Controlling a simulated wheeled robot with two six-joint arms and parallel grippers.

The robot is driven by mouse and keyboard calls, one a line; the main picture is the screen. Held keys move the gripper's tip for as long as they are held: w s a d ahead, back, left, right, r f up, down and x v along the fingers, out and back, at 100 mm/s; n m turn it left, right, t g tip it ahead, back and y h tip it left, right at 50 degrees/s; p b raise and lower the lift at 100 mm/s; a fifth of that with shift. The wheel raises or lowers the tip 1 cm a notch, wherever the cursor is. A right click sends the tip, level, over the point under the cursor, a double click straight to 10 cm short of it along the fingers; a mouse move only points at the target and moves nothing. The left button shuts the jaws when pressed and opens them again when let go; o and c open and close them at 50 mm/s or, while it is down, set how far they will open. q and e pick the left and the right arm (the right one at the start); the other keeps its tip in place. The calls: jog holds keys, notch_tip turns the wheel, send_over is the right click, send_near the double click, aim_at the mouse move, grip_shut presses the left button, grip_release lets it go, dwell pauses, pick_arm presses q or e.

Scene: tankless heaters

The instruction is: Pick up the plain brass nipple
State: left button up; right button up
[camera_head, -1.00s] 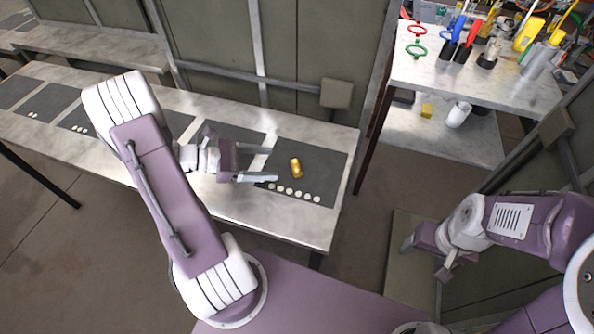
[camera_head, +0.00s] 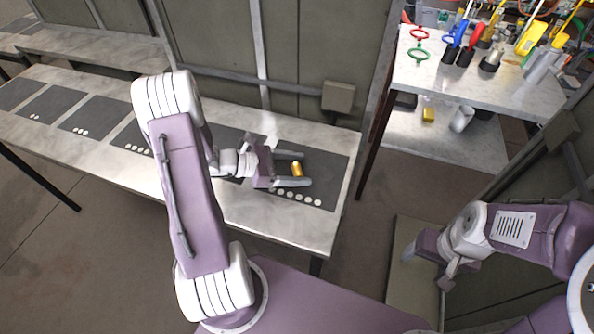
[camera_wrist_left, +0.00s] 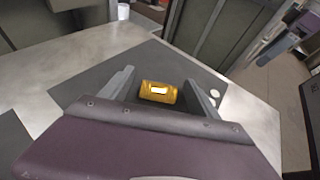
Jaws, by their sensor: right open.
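The plain brass nipple (camera_head: 296,169) is a short gold cylinder on a dark grey mat (camera_head: 335,172) at the right end of the long bench. It also shows in the left wrist view (camera_wrist_left: 158,92), lying between the two fingers. My left gripper (camera_head: 306,168) is open, with its fingers on either side of the nipple. In the left wrist view gaps show between the nipple and both fingers (camera_wrist_left: 160,90). My right gripper (camera_head: 428,264) is open and empty, low at the right, away from the bench.
White dots (camera_head: 300,197) mark the mat's front edge. More dark mats lie along the bench (camera_head: 270,225) to the left. A grey box (camera_head: 338,96) is fixed on the panel behind. A separate table (camera_head: 480,85) with tools stands at the back right.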

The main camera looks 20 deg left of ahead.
aim_at(298, 171)
pick_arm(q)
grip_shut()
jog(key=shift+r, duration=0.45)
jog(key=r, duration=0.1)
jog(key=r+p, duration=0.1)
jog(key=r, duration=0.2)
jog(key=shift+s+d, duration=0.3)
jog(key=s+d+r+b, duration=0.6)
jog(key=s+d+b, duration=0.1)
jog(key=s, duration=0.1)
jog(key=shift+r, duration=0.15)
